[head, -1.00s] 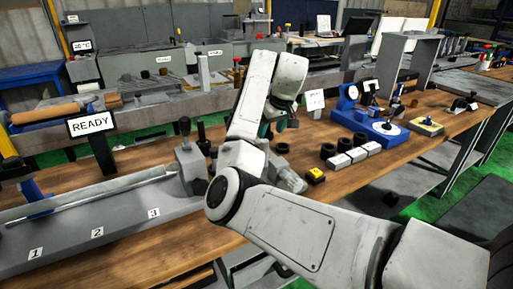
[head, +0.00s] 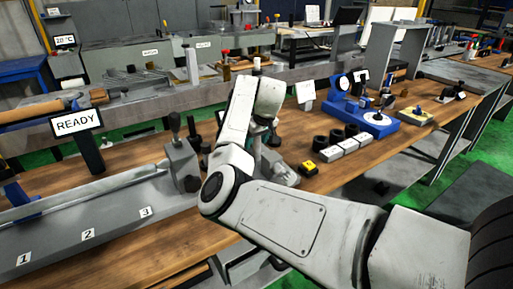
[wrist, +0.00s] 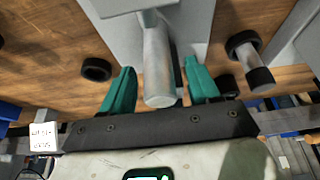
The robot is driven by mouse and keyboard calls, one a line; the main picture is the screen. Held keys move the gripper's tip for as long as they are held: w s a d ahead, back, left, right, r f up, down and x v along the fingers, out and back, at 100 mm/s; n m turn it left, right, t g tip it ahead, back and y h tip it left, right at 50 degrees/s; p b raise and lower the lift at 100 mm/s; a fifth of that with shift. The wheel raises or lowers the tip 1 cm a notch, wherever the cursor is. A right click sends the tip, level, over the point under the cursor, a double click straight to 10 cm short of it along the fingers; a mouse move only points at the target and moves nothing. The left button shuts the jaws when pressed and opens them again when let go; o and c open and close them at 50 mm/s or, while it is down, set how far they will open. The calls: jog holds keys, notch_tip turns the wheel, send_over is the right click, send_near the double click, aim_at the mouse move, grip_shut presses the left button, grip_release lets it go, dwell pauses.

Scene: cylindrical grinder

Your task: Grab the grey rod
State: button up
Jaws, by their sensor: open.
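In the wrist view a short grey rod (wrist: 158,75) runs between the two teal fingers of my gripper (wrist: 160,66). Its rounded end faces my palm, and its far part meets a grey block (wrist: 118,30). The fingers are open, one on each side, with a gap to the rod on both sides. In the head view my gripper (head: 272,133) is low over the wooden bench, mostly hidden by my own arm, and the rod cannot be made out clearly there.
A long pale bar (head: 100,187) lies along the grey machine bed (head: 120,228) at left. A yellow block (head: 308,168), white blocks (head: 347,147) and black rings lie right of my gripper. Beyond them stands a blue fixture (head: 350,105). A READY sign (head: 77,122) stands at left.

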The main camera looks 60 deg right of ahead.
jog(key=shift+w+f, duration=0.1)
jog(key=shift+f, duration=0.3)
grip_shut()
jog(key=shift+r, duration=0.1)
dwell(0.3)
